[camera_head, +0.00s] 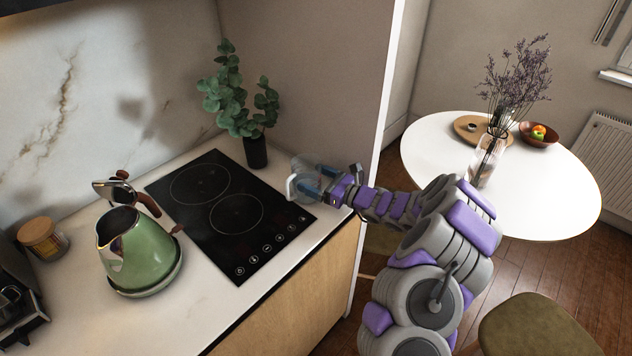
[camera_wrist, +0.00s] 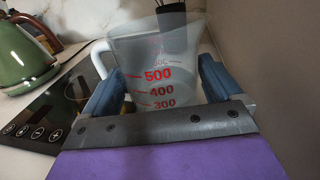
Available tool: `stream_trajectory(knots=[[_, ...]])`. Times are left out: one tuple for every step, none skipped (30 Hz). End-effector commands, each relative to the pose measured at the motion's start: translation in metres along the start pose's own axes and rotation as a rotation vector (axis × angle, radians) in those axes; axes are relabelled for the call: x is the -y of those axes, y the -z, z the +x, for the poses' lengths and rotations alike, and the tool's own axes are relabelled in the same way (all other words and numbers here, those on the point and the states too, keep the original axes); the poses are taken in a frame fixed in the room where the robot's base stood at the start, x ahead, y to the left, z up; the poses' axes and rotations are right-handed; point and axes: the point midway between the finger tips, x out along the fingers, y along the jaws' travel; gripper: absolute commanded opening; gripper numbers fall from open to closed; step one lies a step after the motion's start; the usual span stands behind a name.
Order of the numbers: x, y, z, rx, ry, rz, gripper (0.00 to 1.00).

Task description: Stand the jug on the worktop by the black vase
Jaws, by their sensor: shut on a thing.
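The jug (camera_head: 303,180) is a clear measuring jug with a white handle and red markings. My gripper (camera_head: 322,180) is shut on it at the right end of the hob. In the wrist view the jug (camera_wrist: 155,70) sits upright between the two blue fingers of my gripper (camera_wrist: 160,82), with its handle to the left. I cannot tell whether its base touches the worktop (camera_head: 205,312). The black vase (camera_head: 256,153) holds green leafy stems and stands at the back right of the worktop, behind the jug. It also shows in the wrist view (camera_wrist: 172,20), partly seen through the jug.
A black hob (camera_head: 210,208) fills the middle of the worktop. A green kettle (camera_head: 140,255) with its lid up stands to its left, near a wooden-lidded jar (camera_head: 45,240). A wall panel (camera_head: 310,80) closes the right end. A white round table (camera_head: 560,195) stands beyond.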

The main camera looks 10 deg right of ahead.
Motion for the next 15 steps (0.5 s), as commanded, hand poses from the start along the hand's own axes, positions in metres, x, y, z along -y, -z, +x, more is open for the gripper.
stream_trajectory(knots=[[0.0001, -0.001, -0.0002, 0.001, -0.001, 0.0, 0.46], [0.0003, -0.0011, -0.0005, 0.001, -0.001, 0.0, 0.46], [0.0006, -0.0011, -0.0007, 0.001, -0.001, 0.001, 0.46], [0.0007, -0.0011, -0.0008, 0.001, 0.0, 0.001, 0.46], [0.0008, -0.0009, -0.0008, 0.001, 0.0, 0.001, 0.46], [0.0007, -0.0002, -0.0009, 0.001, -0.001, 0.001, 0.93], [0.0007, -0.0004, -0.0009, 0.001, -0.001, 0.001, 0.96], [0.0008, -0.0005, -0.0009, 0.001, -0.001, 0.001, 0.99], [0.0007, -0.0003, -0.0009, 0.001, -0.001, 0.001, 1.0], [0.0007, -0.0003, -0.0009, 0.001, -0.001, 0.001, 1.0], [0.0008, -0.0003, -0.0009, 0.001, -0.001, 0.001, 1.0], [0.0008, -0.0001, -0.0009, 0.001, -0.001, 0.001, 1.0], [0.0008, -0.0002, -0.0008, 0.001, -0.001, 0.001, 1.0], [0.0008, -0.0001, -0.0008, 0.0, -0.001, 0.001, 1.0], [0.0008, -0.0006, -0.0008, 0.001, -0.001, 0.001, 1.0]])
